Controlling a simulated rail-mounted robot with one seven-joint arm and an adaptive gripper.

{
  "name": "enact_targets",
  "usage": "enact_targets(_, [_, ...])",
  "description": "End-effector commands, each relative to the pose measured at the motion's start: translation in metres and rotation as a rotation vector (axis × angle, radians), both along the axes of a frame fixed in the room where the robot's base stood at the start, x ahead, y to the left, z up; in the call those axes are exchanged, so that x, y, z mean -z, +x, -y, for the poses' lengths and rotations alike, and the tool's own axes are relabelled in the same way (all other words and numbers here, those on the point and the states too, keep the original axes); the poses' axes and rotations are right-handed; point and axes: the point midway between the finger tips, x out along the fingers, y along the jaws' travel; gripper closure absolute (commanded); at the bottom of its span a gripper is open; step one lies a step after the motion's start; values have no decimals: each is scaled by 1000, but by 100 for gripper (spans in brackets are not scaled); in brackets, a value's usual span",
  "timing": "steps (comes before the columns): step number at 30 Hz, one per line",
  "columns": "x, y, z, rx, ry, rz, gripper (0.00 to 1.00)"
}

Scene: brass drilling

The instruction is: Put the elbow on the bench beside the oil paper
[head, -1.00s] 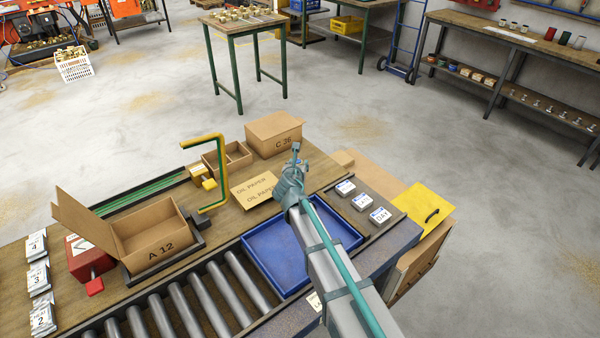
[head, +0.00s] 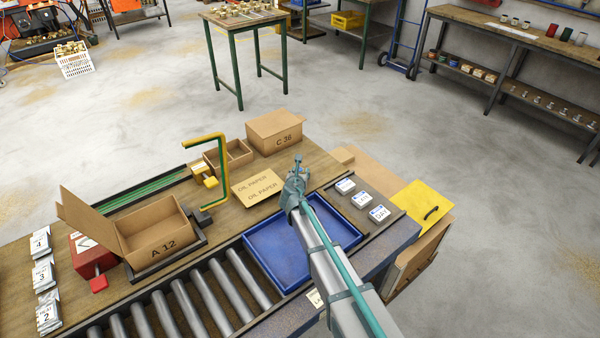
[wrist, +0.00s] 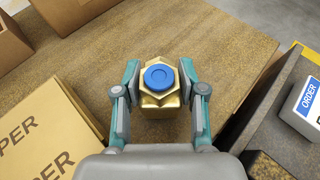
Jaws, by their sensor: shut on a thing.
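My gripper (head: 298,168) is over the bench (head: 308,158), to the right of the oil paper. In the wrist view its fingers (wrist: 160,98) are shut on the elbow (wrist: 178,74), a brass fitting with a hex collar and a blue round cap facing the camera. The oil paper (head: 258,187) is a flat tan stack on the bench; its printed edge also shows at the left of the wrist view (wrist: 40,125). The elbow is apart from it, over bare wood. I cannot tell whether the elbow touches the bench. In the head view my gripper mostly hides it.
Box C 36 (head: 275,133) and a divided carton (head: 230,156) stand behind the oil paper. A blue tray (head: 285,262) is in front. A yellow-green bent frame (head: 222,165) rises at left.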

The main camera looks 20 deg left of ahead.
Motion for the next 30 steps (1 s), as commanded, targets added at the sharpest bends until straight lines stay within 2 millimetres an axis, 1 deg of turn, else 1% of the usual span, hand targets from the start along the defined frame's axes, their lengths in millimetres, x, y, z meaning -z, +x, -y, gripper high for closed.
enact_targets(3, [-1, 0, 0, -1, 0, 1, 100])
enact_targets(8, [3, 0, 0, -1, 0, 1, 100])
enact_targets(9, [3, 0, 0, 0, 0, 0, 53])
enact_targets(11, [3, 0, 0, 0, 0, 0, 43])
enact_targets(12, [3, 0, 0, 0, 0, 0, 36])
enact_targets(13, [3, 0, 0, 0, 0, 0, 34])
enact_targets(20, [3, 0, 0, 0, 0, 0, 34])
enact_targets(24, [-2, 0, 0, 0, 0, 0, 34])
enact_targets(26, [-2, -5, 2, 0, -1, 0, 34])
enact_targets(30, [-8, -23, 6, -2, 0, 1, 34])
